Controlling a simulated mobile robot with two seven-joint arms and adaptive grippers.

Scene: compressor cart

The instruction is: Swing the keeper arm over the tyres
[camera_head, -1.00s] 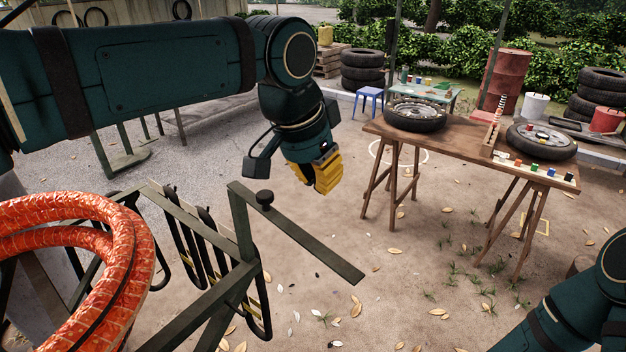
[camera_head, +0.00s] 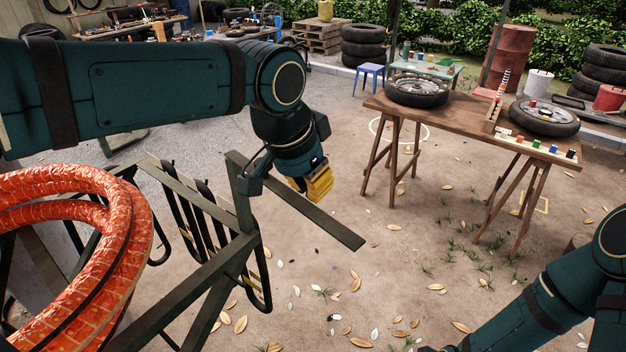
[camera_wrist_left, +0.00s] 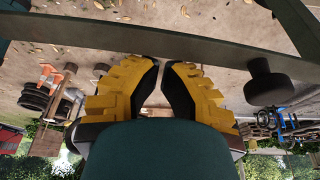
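The keeper arm (camera_head: 310,216) is a flat olive bar reaching from the rack's upright post out to the lower right, over open ground. In the left wrist view the bar (camera_wrist_left: 160,42) crosses the top, with a black knob (camera_wrist_left: 268,82) at right. Black tyre-like loops (camera_head: 185,222) hang in the olive rack (camera_head: 210,270), left of the bar. My left gripper (camera_head: 315,187) is just beyond the bar's far edge. Its yellow fingers (camera_wrist_left: 163,65) nearly meet at the tips, with nothing between them; contact with the bar is unclear. My right gripper is out of view.
A coiled orange hose (camera_head: 75,245) is close at left. A wooden trestle table (camera_head: 455,117) bearing two wheels stands at the back right. Stacked tyres (camera_head: 363,48) and a blue stool (camera_head: 369,76) are behind. Sandy ground right of the bar is open.

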